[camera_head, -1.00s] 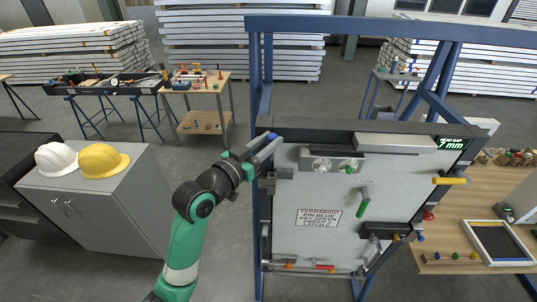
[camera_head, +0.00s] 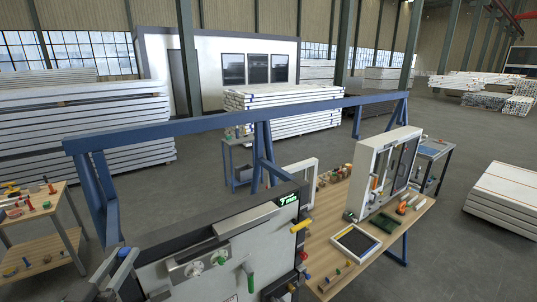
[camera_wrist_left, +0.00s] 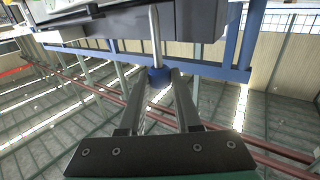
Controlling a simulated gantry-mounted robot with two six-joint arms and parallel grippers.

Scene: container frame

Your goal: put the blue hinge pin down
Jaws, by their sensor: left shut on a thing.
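My left gripper (camera_head: 122,262) is at the lower left of the head view, at the left edge of the grey door panel (camera_head: 160,275). In the left wrist view its two fingers (camera_wrist_left: 158,80) are closed on the blue round head of the blue hinge pin (camera_wrist_left: 157,76). The pin's bare silver shaft (camera_wrist_left: 155,35) points away from the fingers, in front of a dark frame edge. I cannot tell whether its tip touches anything. My right gripper is in neither view.
A wooden table (camera_head: 375,215) stands to the right of the panel. It holds a shallow framed tray (camera_head: 337,243), a white window frame (camera_head: 363,185) and several small parts. A blue steel frame (camera_head: 200,124) spans above the panel. Another bench (camera_head: 45,240) is at the left.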

